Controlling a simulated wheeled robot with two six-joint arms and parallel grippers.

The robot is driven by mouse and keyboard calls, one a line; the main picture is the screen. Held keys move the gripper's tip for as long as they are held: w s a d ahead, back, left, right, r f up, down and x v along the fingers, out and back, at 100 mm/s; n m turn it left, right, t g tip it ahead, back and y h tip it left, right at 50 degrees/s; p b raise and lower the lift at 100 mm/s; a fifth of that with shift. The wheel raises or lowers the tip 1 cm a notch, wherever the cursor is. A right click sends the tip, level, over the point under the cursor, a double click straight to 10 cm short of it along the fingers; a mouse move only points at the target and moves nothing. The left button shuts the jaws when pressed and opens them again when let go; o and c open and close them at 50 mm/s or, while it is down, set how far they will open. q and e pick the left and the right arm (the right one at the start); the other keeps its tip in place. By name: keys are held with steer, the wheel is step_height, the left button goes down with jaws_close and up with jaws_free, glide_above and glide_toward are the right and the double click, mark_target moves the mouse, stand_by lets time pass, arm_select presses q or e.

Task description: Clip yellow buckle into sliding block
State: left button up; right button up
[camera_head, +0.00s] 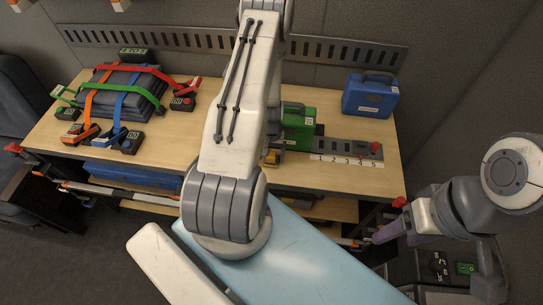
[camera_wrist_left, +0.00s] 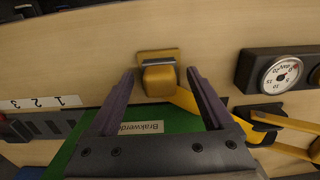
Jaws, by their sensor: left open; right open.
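A yellow buckle piece (camera_wrist_left: 158,82) with a metal bar at its far edge lies on the wooden table in the left wrist view. A yellow strap (camera_wrist_left: 188,100) runs from it to the lower right. My left gripper (camera_wrist_left: 160,76) is open, its purple fingers on either side of the yellow piece; I cannot tell whether they touch it. In the head view the yellow piece (camera_head: 271,157) shows just right of my left arm, which hides that gripper. My right gripper (camera_head: 386,234) is open and empty, below the table's right front edge. I cannot clearly identify the sliding block.
A grey slotted rail (camera_head: 345,148) with a numbered strip and a red knob (camera_head: 375,147) lies right of a green box (camera_head: 298,128). A blue case (camera_head: 370,95) stands behind it. A strapped dark stack (camera_head: 120,92) stands left. A gauge (camera_wrist_left: 280,72) is right of the buckle.

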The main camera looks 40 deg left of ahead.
mark_target(271, 154)
arm_select(q)
jaws_close()
steer(key=shift+r, duration=0.2)
steer(key=shift+r+p, duration=2.85)
steer(key=shift+p, duration=0.15)
